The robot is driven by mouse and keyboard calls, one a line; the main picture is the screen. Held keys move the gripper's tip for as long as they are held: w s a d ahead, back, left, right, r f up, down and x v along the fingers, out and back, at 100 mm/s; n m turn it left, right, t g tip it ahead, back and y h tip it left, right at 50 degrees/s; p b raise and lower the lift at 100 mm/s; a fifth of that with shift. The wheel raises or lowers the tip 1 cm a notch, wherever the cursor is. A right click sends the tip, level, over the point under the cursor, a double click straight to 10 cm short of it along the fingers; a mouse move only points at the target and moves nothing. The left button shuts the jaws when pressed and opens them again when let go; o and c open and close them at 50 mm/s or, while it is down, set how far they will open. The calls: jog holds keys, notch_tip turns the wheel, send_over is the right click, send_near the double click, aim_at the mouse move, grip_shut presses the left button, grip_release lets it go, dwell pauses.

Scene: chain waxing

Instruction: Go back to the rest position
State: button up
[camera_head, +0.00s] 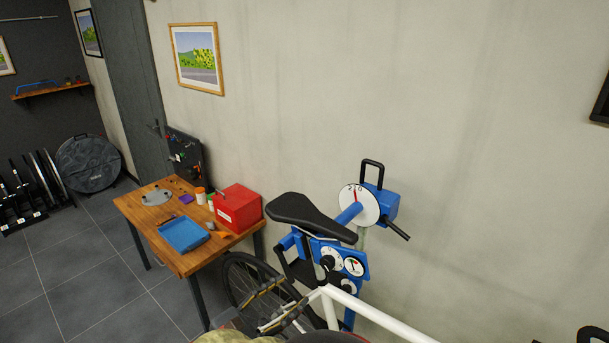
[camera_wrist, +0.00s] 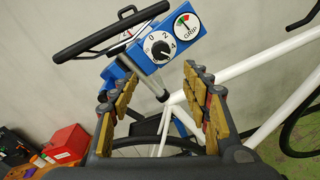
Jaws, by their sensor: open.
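My gripper (camera_wrist: 158,82) is open, with tan-padded fingers spread apart at left and right in the wrist view. Nothing is between the pads; the white bike frame (camera_wrist: 270,63) and blue stand clamp (camera_wrist: 145,48) show behind. In the head view my gripper (camera_head: 270,303) is low in the picture, in front of the rear wheel (camera_head: 240,278) and below the black saddle (camera_head: 305,215). Whether it touches the bike cannot be told.
A wooden table (camera_head: 185,262) at left bears a red box (camera_head: 238,207), a blue tray (camera_head: 183,234) and small items. The blue repair stand (camera_head: 378,204) holds the bike close to my gripper. Grey floor (camera_head: 85,285) is clear left of the table.

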jog(key=s+d+f+m+g+y+b, duration=0.3)
jog(key=s+d+f+m+g+y, duration=0.2)
jog(key=s+d+f+m+g, duration=0.75)
jog(key=s+d+r+m+t+y+b, duration=0.2)
jog(key=s+d+r+m+y+b, duration=0.1)
jog(key=d+m+b, duration=0.1)
jog(key=s+d+r+m+t+y+b, duration=0.3)
jog(key=d+m+b, duration=0.1)
jog(key=d+m, duration=0.3)
jog(key=shift+d+r, duration=0.35)
jog(key=shift+d, duration=0.4)
jog(key=shift+s+m, duration=0.1)
jog(key=shift+m, duration=0.15)
jog(key=shift+c, duration=0.6)
